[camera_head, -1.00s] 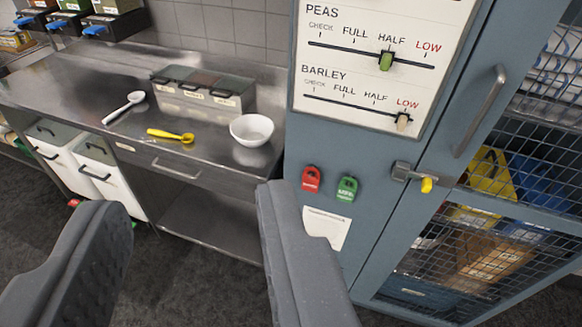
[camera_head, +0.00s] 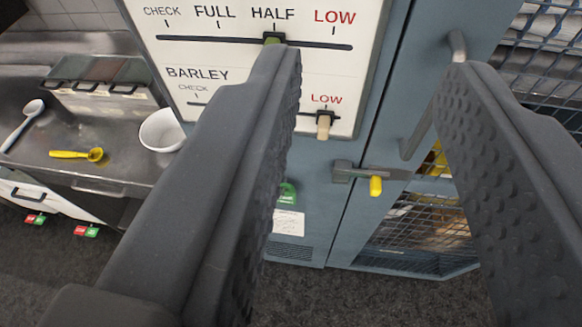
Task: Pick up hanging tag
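A green hanging tag (camera_head: 287,193) is on the blue cabinet front below the sign board. It is partly covered by the left finger of my gripper. The red tag beside it is hidden behind that finger. My gripper (camera_head: 373,70) is open and empty. Its left finger crosses the board and its right finger is over the cabinet door at the right. The gap between them shows the barley slider (camera_head: 323,125) and the yellow-ended latch (camera_head: 375,186). Smaller red and green tags (camera_head: 35,219) (camera_head: 86,230) show low at the left by the white bins.
The sign board (camera_head: 230,68) has slider scales for peas and barley. The cabinet has a vertical handle (camera_head: 435,100) and mesh panels. A steel counter at the left holds a white bowl (camera_head: 162,131), a yellow scoop (camera_head: 77,155) and a white spoon (camera_head: 22,125).

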